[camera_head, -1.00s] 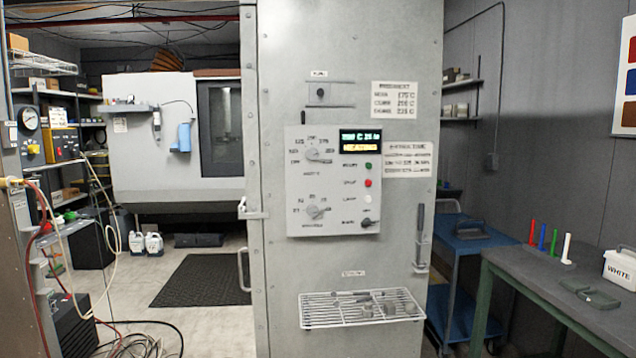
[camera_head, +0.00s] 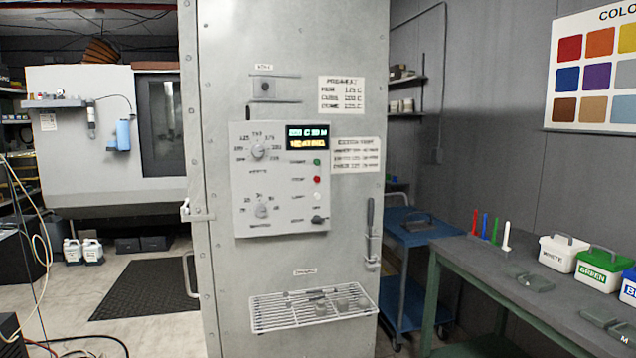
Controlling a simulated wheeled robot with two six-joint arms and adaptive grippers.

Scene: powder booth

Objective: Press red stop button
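The red stop button (camera_head: 317,180) is a small red knob on the light grey control panel (camera_head: 281,215) of the tall grey cabinet (camera_head: 225,290). It sits in a column between a green button (camera_head: 317,162) above and a white one (camera_head: 317,196) below. A dark switch (camera_head: 319,219) is at the bottom of that column. Two round dials are on the panel's left side, and a lit display (camera_head: 307,137) is at its top right. Neither of my grippers shows in the head view.
A wire shelf (camera_head: 313,307) with small parts juts from the cabinet front below the panel. A table (camera_head: 480,262) with lidded tubs stands at right, a blue cart (camera_head: 415,238) behind it. A dark mat (camera_head: 145,289) lies on open floor at left.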

